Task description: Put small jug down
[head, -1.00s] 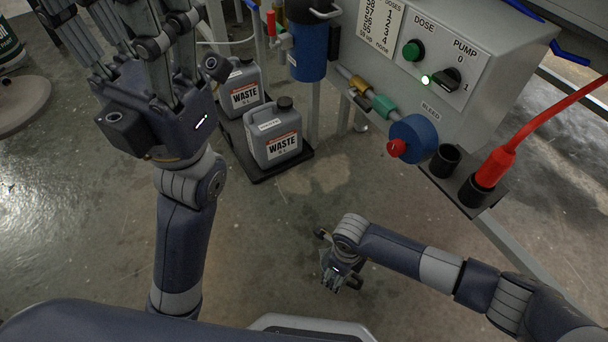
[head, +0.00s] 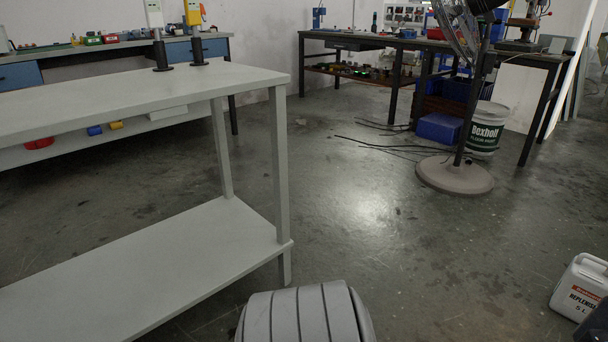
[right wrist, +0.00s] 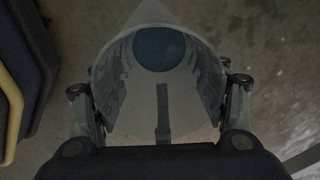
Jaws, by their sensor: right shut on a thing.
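The small jug (right wrist: 160,105) is in the right wrist view, a translucent grey vessel with a pointed spout at the top of the picture and dark marks on its wall. I look down into its open mouth, and a round dark blue area shows inside. My right gripper (right wrist: 160,112) is shut on the jug, with one finger on each side. What is under the jug is hidden. Neither gripper shows in the head view, and the left gripper is in no current view.
A grey table (head: 150,90) with a lower shelf (head: 160,265) stands at left; most of its top is bare. A white REPLENISH canister (head: 582,288) is on the floor at right. A pedestal fan (head: 456,176) and a Rexholl bucket (head: 486,130) stand farther back. The middle floor is clear.

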